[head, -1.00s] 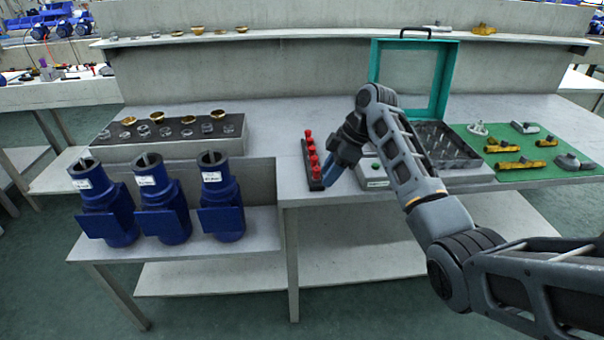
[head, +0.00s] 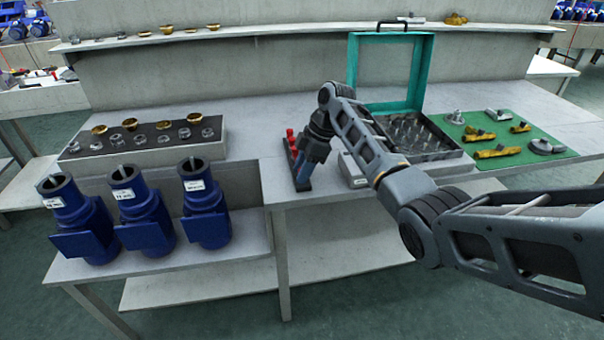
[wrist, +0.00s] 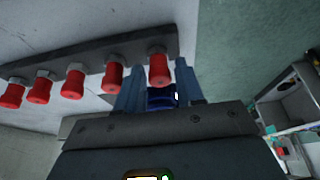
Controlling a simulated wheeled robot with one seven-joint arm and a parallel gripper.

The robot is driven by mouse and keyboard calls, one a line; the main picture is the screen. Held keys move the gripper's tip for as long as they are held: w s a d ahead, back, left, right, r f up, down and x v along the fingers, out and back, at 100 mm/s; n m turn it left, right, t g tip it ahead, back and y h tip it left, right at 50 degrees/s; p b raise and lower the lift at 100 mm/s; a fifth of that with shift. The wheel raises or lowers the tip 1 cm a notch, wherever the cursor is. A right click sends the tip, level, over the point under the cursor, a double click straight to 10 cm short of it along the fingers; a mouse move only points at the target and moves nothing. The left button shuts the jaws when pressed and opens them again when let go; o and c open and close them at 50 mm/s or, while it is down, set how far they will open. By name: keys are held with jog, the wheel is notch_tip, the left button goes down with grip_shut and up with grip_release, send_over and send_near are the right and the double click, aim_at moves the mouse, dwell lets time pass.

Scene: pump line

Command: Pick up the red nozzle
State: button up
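Several red nozzles (wrist: 114,76) sit in a row on a dark rack (wrist: 92,62), each with a metal collar. In the head view some show (head: 291,141), and my gripper hides the near end of the row. My gripper (head: 303,182) is at the near end of the rack. In the wrist view the two blue fingers of my gripper (wrist: 160,80) stand apart, and the end nozzle (wrist: 159,69) appears between their tips. I cannot tell whether either finger touches it.
A grey box (head: 352,172) stands just right of my gripper. Further right are a teal-framed case (head: 354,75) and a green mat (head: 535,138) with yellow and grey parts. Blue pumps (head: 141,215) stand on the lower bench at left. A dark tray (head: 85,146) holds rings and cups.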

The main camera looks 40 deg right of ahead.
jog(key=shift+f, duration=0.15)
grip_shut()
dwell(0.4)
